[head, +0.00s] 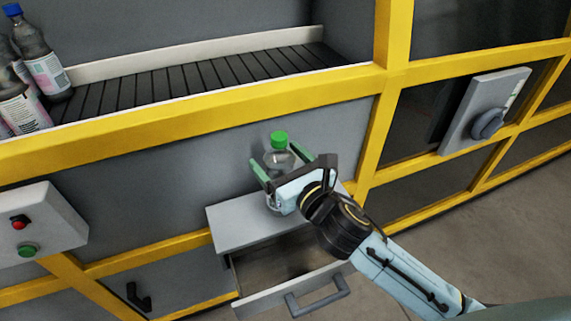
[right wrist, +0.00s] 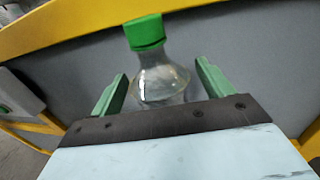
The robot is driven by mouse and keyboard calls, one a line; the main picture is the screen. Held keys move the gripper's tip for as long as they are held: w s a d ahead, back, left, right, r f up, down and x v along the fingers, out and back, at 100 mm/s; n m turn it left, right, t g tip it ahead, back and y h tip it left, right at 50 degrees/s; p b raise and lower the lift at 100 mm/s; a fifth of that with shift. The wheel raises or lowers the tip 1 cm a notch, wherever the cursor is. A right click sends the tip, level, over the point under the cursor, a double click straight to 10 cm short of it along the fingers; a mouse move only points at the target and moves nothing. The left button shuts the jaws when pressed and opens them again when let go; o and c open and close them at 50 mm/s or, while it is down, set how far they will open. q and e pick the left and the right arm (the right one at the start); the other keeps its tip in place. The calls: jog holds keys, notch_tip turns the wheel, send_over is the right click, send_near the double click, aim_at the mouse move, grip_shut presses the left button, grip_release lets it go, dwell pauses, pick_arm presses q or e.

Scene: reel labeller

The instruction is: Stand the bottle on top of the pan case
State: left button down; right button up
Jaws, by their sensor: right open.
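A clear bottle with a green cap (head: 279,157) stands upright on the grey top of the pan case (head: 232,229), which has an open drawer below. My right gripper (head: 288,173) is open, with its green fingers on either side of the bottle. In the right wrist view the bottle (right wrist: 160,82) shows between the two fingers, with a gap on each side. Its lower part is hidden by the gripper body. My left gripper is not in view.
The pulled-out drawer (head: 262,302) with its handle juts forward under the case top. A yellow frame rail (head: 190,120) runs behind. Labelled bottles (head: 42,60) stand on the roller conveyor (head: 190,78) at left. A button box (head: 38,225) and a rotary switch (head: 487,123) flank the area.

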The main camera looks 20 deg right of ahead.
jog(key=shift+s+r, duration=0.1)
jog(key=shift+r, duration=0.05)
jog(key=v, duration=0.6)
send_near(288, 170)
jog(key=w, duration=0.1)
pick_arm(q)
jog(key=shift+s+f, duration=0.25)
pick_arm(e)
jog(key=shift+w, duration=0.15)
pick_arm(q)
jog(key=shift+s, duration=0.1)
